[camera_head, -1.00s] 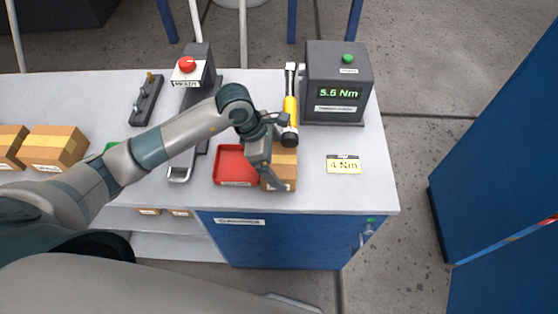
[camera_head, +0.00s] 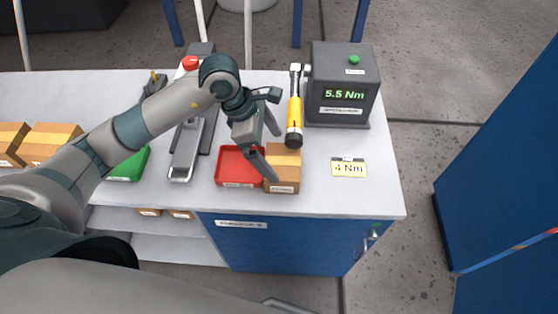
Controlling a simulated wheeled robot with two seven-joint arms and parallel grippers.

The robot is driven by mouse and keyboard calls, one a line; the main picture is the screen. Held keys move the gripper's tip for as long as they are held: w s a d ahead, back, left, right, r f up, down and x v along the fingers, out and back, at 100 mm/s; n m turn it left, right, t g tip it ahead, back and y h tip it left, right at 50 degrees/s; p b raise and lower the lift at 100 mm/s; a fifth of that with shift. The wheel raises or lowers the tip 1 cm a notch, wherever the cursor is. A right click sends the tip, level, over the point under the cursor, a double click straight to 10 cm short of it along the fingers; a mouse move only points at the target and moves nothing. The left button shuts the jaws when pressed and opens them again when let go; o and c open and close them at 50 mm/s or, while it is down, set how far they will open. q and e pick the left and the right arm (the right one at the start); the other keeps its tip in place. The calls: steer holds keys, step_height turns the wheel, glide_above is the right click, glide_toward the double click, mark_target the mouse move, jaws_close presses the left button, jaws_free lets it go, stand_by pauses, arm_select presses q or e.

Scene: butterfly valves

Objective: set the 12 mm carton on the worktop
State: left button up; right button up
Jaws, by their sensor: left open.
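My left gripper (camera_head: 274,152) is open and empty, above the red tray and the carton's left side. One finger reaches down close to the carton's left edge; I cannot tell whether it touches. My right gripper is not in view.
A red tray (camera_head: 226,168) sits left of the carton. A yellow torque wrench (camera_head: 294,112) and a tester reading 5.5 Nm (camera_head: 343,95) stand behind. A 4 Nm card (camera_head: 348,168) lies right. More cartons (camera_head: 46,140) and a green tray (camera_head: 130,166) are left.

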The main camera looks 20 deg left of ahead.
arm_select(q)
steer(key=shift+b+v, duration=0.55)
steer(key=shift+v, duration=2.05)
steer(key=shift+s, duration=0.1)
